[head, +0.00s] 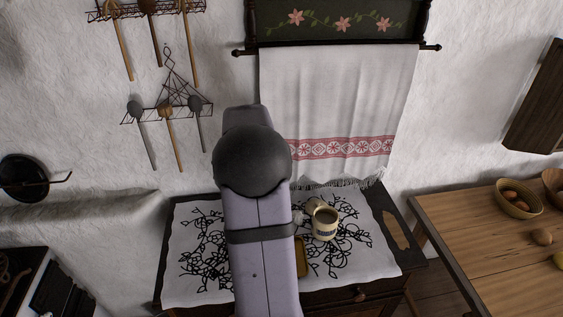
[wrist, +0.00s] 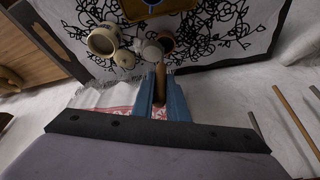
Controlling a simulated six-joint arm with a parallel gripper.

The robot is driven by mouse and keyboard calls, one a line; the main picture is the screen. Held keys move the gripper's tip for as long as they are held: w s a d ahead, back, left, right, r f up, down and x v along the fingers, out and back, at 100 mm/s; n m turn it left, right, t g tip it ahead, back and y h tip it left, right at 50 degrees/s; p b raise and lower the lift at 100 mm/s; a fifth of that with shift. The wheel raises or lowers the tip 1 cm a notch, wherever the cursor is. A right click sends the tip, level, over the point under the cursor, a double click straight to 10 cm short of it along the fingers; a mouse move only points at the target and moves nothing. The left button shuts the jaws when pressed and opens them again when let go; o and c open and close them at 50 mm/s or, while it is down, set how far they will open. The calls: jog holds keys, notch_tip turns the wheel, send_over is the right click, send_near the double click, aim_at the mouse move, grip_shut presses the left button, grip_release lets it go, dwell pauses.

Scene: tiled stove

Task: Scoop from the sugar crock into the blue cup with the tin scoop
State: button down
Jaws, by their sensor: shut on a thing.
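In the wrist view my gripper (wrist: 160,88) is shut on the brown wooden handle of the tin scoop (wrist: 160,78). The scoop's head, near the far end of the handle, is small and partly unclear. The cream sugar crock (wrist: 103,41) stands open, left of the scoop and apart from my fingers. My arm hides the gripper and scoop there. I cannot make out the blue cup clearly; a small blue patch shows at the wrist view's top edge.
A yellow-brown tray (head: 303,270) is partly behind my arm. The cloth (head: 375,250) is free right of the crock. A wooden table (head: 500,260) with a bowl (head: 518,212) stands at right. Spoons (head: 170,135) hang on the wall.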

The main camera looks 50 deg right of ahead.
jog(key=s+a+f+n, duration=0.1)
jog(key=s+a+f, duration=0.2)
jog(key=a+f, duration=0.4)
jog(key=shift+s+a+f, duration=0.15)
jog(key=shift+s+f, duration=0.05)
jog(key=shift+s+f+t, duration=0.15)
jog(key=shift+t, duration=0.15)
jog(key=s+d+f+t+y+b, duration=0.1)
jog(key=b, duration=0.1)
jog(key=d+f+t+y+b, duration=0.1)
jog(key=b, duration=0.1)
jog(key=shift+s+f+m+b, duration=0.1)
jog(key=shift+s+m+b, duration=0.2)
jog(key=shift+s+b, duration=0.1)
jog(key=shift+d+f+y+b, duration=0.1)
jog(key=shift+y+b, duration=0.3)
jog(key=shift+b, duration=0.25)
